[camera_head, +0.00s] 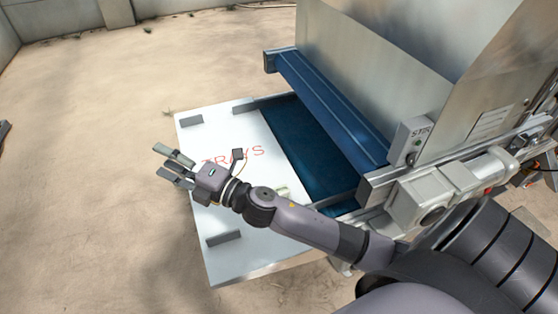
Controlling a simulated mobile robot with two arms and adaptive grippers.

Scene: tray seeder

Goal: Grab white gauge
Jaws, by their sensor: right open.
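A small pale object (283,190) shows just behind my right forearm on the white board; it is partly hidden, and I cannot tell whether it is the white gauge. No other thing in view is clearly a gauge. My right gripper (161,161) is open and empty, with its fingers pointing left beyond the left edge of the white board (240,250). My right arm reaches across the board from the lower right and covers part of it. My left gripper is not in view.
The board carries red "TRAYS" lettering and grey blocks (223,239) near its edges. The metal seeder (375,50) with its blue crossbar (325,100) stands at the right, above a dark blue bed (310,150).

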